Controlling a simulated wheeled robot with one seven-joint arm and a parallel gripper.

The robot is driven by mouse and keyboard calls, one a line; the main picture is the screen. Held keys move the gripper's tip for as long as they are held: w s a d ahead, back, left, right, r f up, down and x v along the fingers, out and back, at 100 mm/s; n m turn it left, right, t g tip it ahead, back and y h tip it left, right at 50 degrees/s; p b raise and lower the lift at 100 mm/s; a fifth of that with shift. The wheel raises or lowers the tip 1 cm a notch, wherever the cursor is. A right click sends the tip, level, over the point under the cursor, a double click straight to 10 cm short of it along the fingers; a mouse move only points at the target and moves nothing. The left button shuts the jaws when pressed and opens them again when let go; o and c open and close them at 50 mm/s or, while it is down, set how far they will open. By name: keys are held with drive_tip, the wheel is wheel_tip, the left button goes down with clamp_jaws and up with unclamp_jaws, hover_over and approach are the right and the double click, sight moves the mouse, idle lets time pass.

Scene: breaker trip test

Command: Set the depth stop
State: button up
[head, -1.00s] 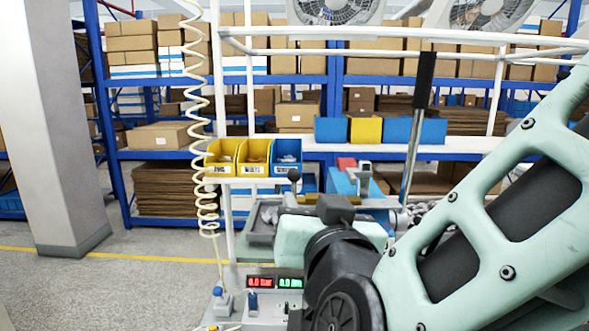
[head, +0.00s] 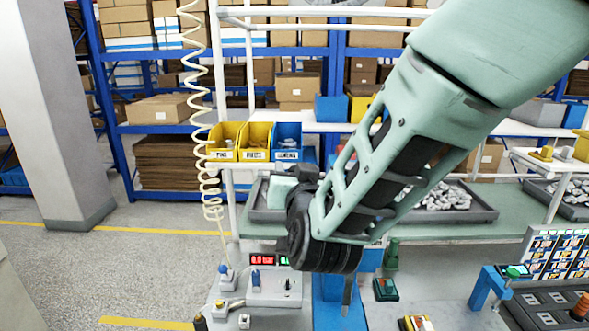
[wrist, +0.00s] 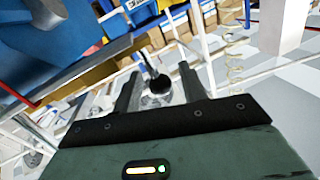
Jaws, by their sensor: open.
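My gripper (wrist: 160,76) is open in the wrist view, with its two dark fingers apart. A black round knob (wrist: 160,86) on a thin dark rod shows between the fingers; I cannot tell whether they touch it. I cannot tell for sure whether this knob belongs to the depth stop. A large blue body (wrist: 60,50) fills the upper left of the wrist view. In the head view my arm covers the middle of the bench, and my gripper cannot be made out there. A blue machine base (head: 338,312) shows below my arm's black joint.
A control panel (head: 272,290) with a red display stands left of my arm. Yellow and blue bins (head: 255,141) hang behind it, beside a coiled hose (head: 206,150). A tray of grey parts (head: 450,200) lies at right. Open floor (head: 130,270) is at left.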

clamp_jaws()
drive_tip(key=d+b, duration=0.2)
drive_tip(key=d, duration=0.1)
drive_tip(key=shift+s+d+b, duration=0.1)
drive_tip(key=shift+d+b, duration=0.2)
unclamp_jaws()
drive_tip(key=shift+s, duration=0.1)
drive_tip(key=s+d+b, duration=0.2)
drive_tip(key=s+b, duration=0.5)
drive_tip(key=s, duration=1)
drive_tip(key=shift+d, duration=0.4)
